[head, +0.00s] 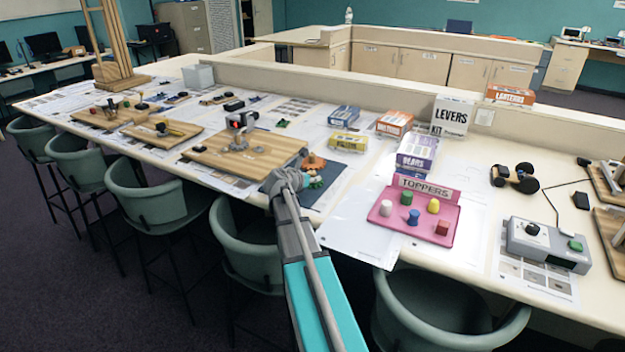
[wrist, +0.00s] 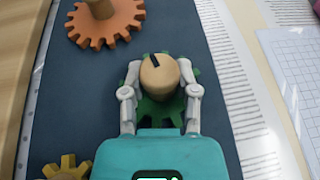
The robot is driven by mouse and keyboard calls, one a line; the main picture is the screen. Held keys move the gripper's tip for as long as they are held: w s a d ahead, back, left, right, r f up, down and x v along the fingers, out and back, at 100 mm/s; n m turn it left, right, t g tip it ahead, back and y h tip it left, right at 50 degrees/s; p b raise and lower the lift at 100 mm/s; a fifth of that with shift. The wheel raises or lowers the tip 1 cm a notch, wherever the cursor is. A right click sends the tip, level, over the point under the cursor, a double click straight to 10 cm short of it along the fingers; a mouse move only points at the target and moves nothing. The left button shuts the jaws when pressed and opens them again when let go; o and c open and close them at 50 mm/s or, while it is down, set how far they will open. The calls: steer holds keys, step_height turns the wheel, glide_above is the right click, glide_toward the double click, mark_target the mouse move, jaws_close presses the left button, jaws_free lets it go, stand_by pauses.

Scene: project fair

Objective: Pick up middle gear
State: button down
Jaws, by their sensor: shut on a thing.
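The green gear (wrist: 158,110) has a pale wooden knob (wrist: 160,75) with a dark mark on top. It is mid-sized beside a larger orange gear (wrist: 105,22) at upper left and a smaller yellow gear (wrist: 66,167) at lower left, partly cut off. My gripper (wrist: 160,72) is shut on the green gear's knob, one finger on each side. The gear is over the dark blue mat (wrist: 85,105); I cannot tell whether it touches it. In the head view the green gear (head: 316,182) and orange gear (head: 312,161) show beside my arm's end, which hides my fingers.
A wooden board (head: 215,160) with a device lies left of the mat. A pink toppers tray (head: 385,226) with several coloured pegs stands to the right. Chairs (head: 240,245) line the table's front edge.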

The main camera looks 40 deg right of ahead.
steer(key=shift+r, duration=0.15)
steer(key=shift+r+p, duration=0.75)
steer(key=shift+p, duration=0.25)
steer(key=s+a+r+p, duration=0.8)
steer(key=s+r+p, duration=0.3)
steer(key=shift+a, duration=0.4)
steer(key=shift+s, duration=0.1)
